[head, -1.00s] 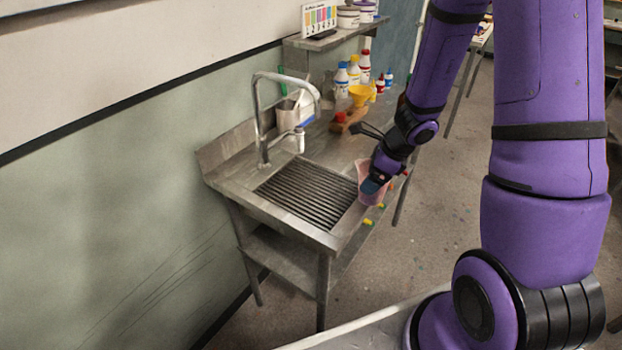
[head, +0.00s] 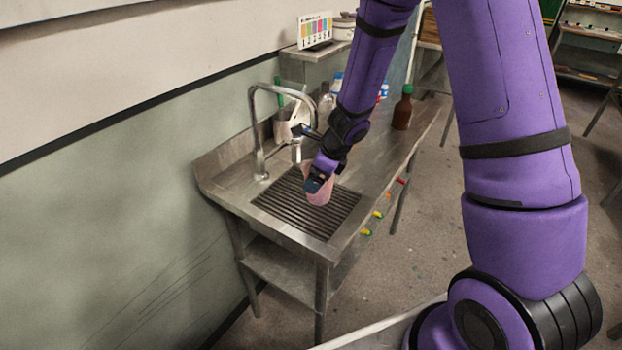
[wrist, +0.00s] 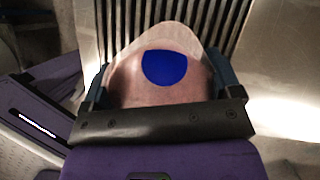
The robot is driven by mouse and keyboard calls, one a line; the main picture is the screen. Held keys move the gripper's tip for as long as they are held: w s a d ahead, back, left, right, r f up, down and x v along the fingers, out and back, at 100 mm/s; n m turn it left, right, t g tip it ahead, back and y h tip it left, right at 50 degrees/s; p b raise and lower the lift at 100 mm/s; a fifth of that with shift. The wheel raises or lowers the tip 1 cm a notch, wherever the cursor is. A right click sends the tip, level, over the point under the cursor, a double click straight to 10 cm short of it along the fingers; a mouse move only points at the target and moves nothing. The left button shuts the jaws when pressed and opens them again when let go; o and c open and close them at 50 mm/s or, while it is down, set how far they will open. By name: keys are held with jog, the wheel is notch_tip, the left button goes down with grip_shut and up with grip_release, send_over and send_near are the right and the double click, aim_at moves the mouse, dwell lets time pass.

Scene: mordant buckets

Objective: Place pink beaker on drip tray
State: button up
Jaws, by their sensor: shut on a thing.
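The pink beaker (head: 319,193) is in my gripper (head: 317,180), over the middle of the drip tray (head: 290,215), a dark ribbed grate set in the metal bench. In the wrist view the beaker (wrist: 125,82) sits between the two fingers of my gripper (wrist: 160,85), with a blue patch showing inside it. The grate (wrist: 185,14) shows behind its rim. I cannot tell whether the beaker's base touches the tray.
A tap (head: 258,130) stands at the left edge of the grate, its spout close to my gripper. A brown bottle (head: 402,110) stands farther back on the bench. The front part of the grate is clear.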

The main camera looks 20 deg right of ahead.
jog(key=shift+w+a, duration=0.35)
jog(key=shift+a, duration=0.1)
jog(key=shift+w+a+f, duration=0.1)
jog(key=shift+a+f, duration=0.05)
jog(key=shift+f, duration=0.65)
jog(key=shift+f, duration=0.15)
jog(key=o, duration=0.8)
jog(key=shift+c, duration=0.2)
